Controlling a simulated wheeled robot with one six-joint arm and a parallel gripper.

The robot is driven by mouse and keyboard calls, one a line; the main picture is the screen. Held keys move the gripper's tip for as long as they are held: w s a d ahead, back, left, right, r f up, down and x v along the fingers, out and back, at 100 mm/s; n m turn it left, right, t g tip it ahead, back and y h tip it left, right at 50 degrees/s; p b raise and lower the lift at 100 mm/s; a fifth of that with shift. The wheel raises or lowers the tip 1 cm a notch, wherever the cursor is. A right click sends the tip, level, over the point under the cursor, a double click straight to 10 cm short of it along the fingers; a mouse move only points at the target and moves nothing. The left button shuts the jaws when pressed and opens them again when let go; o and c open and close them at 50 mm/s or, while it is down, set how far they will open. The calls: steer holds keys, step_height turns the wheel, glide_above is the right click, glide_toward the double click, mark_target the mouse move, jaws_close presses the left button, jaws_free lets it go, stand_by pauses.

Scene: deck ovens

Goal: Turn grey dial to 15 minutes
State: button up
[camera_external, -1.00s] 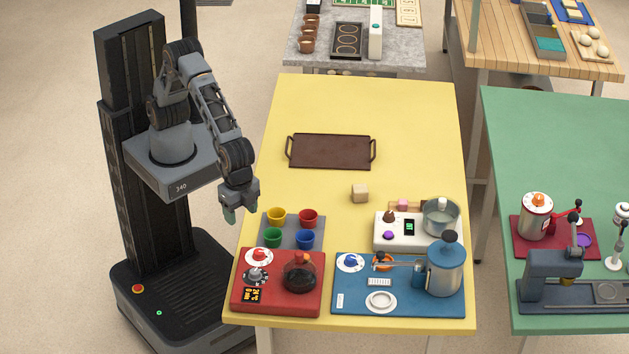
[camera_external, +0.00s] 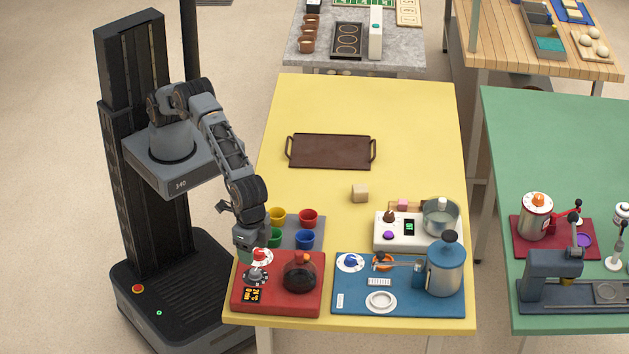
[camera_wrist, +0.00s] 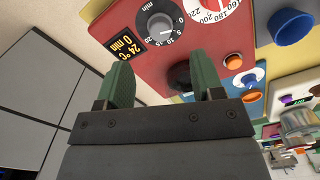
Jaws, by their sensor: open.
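The grey dial (camera_external: 255,275) sits on the red unit (camera_external: 285,308) at the front left of the yellow table. In the wrist view the grey dial (camera_wrist: 160,24) has a black ring with minute numbers. The display (camera_wrist: 126,45) beside it reads 24 °C and 0 min. My gripper (camera_external: 252,240) is over the back left of the red unit, just behind the dials. In the wrist view my gripper (camera_wrist: 163,80) has its two green fingers apart and empty. The grey dial lies beyond the fingertips, not between them.
A red-and-white dial (camera_external: 260,256) lies close behind the grey dial. A dark flask (camera_external: 300,275) stands to its right. Several cups, including a blue cup (camera_external: 305,239), stand behind. A blue unit (camera_external: 345,298) is at the right. The table's left edge is close.

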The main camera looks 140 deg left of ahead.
mark_target(255, 271)
step_height(255, 271, down, 7)
steer(key=shift+f+p, duration=0.2)
steer(key=shift+p, duration=0.3)
steer(key=c, duration=0.9)
